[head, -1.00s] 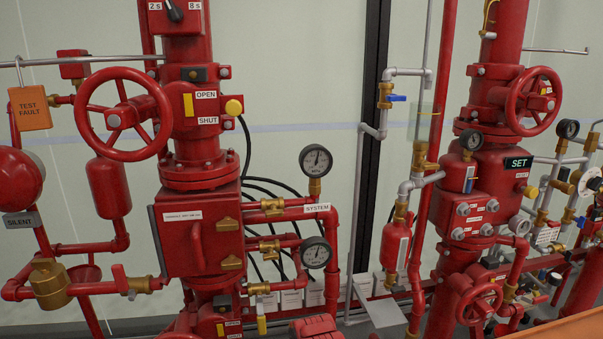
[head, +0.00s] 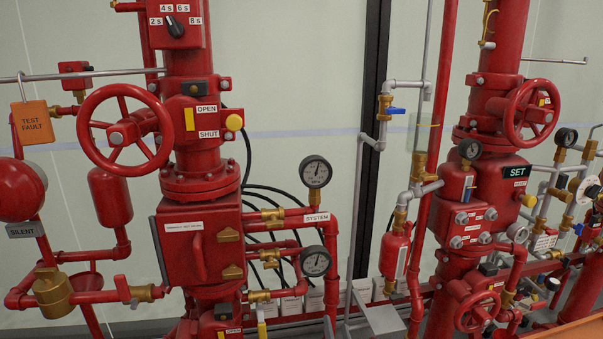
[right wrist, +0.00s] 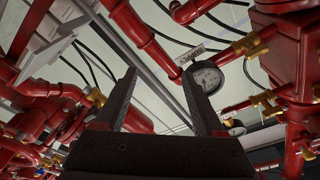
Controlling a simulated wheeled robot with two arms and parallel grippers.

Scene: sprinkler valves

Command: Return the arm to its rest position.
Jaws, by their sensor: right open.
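My right gripper (right wrist: 160,76) shows in the right wrist view as two dark fingers standing apart, with nothing between them. Beyond the fingers are red pipes and a round pressure gauge (right wrist: 207,78), which shows partly behind the right finger. I cannot tell how far the gauge is from the fingers. I cannot make out either gripper clearly in the head view, and my left gripper does not show.
A red riser with a large handwheel (head: 125,130) stands at left, with a SYSTEM gauge (head: 316,173) beside it. A second riser with a handwheel (head: 531,110) stands at right. An orange tag (head: 34,124) hangs at far left. Pipes crowd the right wrist view.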

